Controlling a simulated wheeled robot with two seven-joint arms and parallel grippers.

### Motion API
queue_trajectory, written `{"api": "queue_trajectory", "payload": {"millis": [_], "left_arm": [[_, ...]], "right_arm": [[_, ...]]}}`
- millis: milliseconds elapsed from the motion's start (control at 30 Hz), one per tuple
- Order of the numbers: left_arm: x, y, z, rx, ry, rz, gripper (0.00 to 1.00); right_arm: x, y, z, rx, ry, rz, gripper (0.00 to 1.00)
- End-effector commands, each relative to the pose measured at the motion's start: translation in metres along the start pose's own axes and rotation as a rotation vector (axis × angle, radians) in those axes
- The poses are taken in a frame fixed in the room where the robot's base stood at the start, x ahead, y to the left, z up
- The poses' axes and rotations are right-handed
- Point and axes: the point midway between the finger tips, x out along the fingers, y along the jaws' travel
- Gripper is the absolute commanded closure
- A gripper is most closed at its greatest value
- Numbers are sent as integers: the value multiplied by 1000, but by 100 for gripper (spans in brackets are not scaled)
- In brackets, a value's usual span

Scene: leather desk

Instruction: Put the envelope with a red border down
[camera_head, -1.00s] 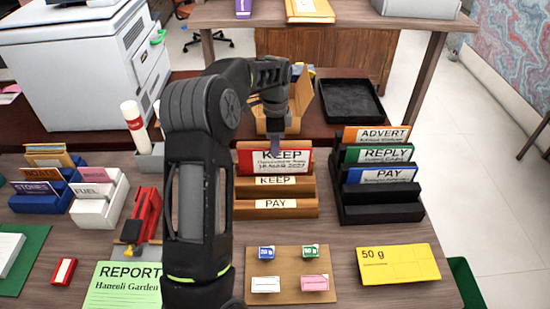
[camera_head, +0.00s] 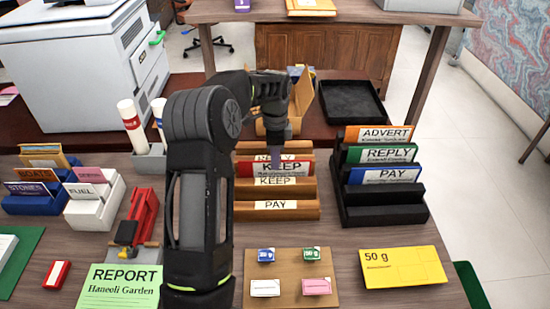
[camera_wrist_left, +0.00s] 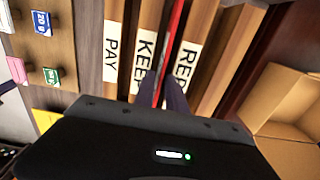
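The red-bordered envelope (camera_head: 246,170), marked KEEP, stands in the brown wooden rack (camera_head: 244,209), in the slot between the KEEP and REPLY steps. Only its upper part shows; its lower part is hidden in the slot. In the left wrist view the envelope (camera_wrist_left: 175,25) is a thin red and white edge between those two steps. My left gripper (camera_head: 276,158) points down at its top edge. In the wrist view its fingers (camera_wrist_left: 174,97) are close together on either side of that edge. My right gripper is not in view.
A black rack (camera_head: 385,215) with ADVERT, REPLY and PAY envelopes stands to the right. An open cardboard box (camera_head: 304,98) and a black tray (camera_head: 351,102) are behind. A brown board (camera_head: 290,272) with small packets and a yellow envelope (camera_head: 403,267) lie in front.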

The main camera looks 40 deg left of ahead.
Motion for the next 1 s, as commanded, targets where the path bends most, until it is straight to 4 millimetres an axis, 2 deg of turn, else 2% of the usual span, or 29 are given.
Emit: {"api": "queue_trajectory", "payload": {"millis": [100,367,567,767,1000], "left_arm": [[0,0,0,0,0,0,74],[-1,0,0,0,0,0,74],[-13,-1,0,0,1,-3,74],[-49,-1,-1,0,2,-5,74],[-100,-1,-1,1,2,-4,74]], "right_arm": [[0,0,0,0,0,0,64],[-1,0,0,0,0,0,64],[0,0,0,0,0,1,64],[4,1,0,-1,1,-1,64],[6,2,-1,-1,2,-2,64]]}}
